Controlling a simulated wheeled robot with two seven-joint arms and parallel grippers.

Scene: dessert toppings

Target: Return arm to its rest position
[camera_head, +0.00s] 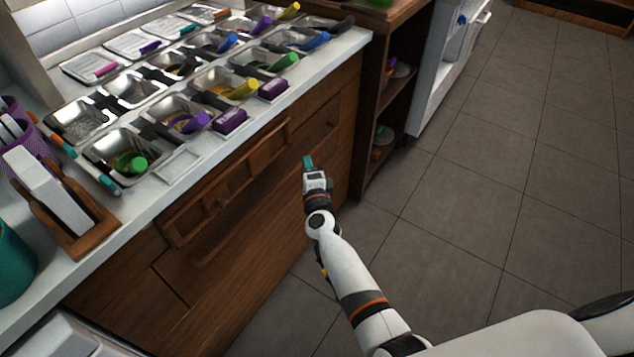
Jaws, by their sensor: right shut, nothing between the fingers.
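My right gripper (308,163) is shut and empty, with teal fingertips, in the middle of the head view. Its white arm reaches up from the bottom right. The gripper hangs in front of the wooden cabinet (240,260), apart from the counter edge. My left gripper is not in view. Metal topping trays stand in rows on the white counter (60,290), up and left of the right gripper. Several hold coloured scoops, such as a green one (132,162), a purple one (190,122) and a yellow one (243,89).
A wooden holder (90,238) with a white block and a purple basket (12,108) stand at the counter's left. An open wooden shelf (385,110) stands beyond the cabinet. The grey tiled floor (500,180) on the right is clear.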

